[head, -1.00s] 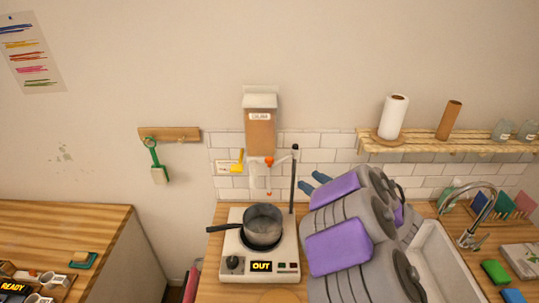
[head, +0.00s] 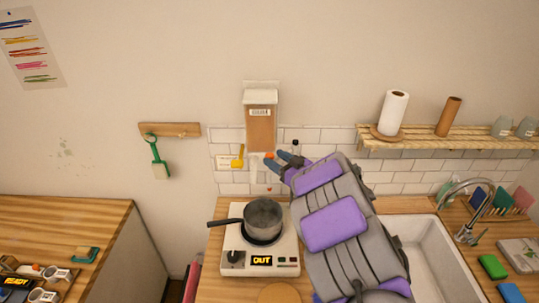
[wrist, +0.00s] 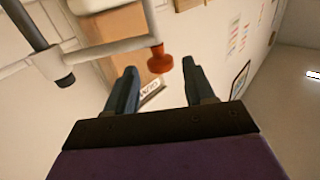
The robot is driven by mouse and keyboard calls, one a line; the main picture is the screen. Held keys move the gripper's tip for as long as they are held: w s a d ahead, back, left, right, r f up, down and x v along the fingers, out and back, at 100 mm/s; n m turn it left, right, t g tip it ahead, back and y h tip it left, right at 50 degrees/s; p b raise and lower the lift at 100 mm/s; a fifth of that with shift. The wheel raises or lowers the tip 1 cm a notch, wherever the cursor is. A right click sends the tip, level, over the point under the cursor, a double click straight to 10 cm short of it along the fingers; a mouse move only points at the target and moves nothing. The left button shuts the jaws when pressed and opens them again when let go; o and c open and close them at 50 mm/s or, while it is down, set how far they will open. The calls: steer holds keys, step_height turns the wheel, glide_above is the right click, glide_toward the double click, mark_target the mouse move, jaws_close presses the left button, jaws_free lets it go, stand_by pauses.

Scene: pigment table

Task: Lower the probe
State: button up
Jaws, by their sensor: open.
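The probe stand has a dark upright rod (head: 295,147) behind the hot plate, mostly hidden by my arm in the head view. A red-orange knob (head: 269,157) sits on its side arm, and the thin probe hangs below it over the pot (head: 263,216). The pot sits on the white hot plate (head: 235,268), whose display reads OUT. My gripper (head: 280,165) is open and empty just right of the knob. In the wrist view the red knob (wrist: 161,65) shows ahead, in line with the gap between the fingers. Whether they touch it is unclear.
A brown-fronted dispenser (head: 261,130) is on the wall behind the knob. A yellow tool (head: 238,157) hangs to its left. The sink (head: 433,245) is at right, under a wooden shelf (head: 470,139). A second wooden counter (head: 60,220) is at left.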

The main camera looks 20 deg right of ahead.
mark_target(273, 157)
steer(key=shift+x, duration=1.75)
steer(key=shift+c, duration=0.4)
jaws_close()
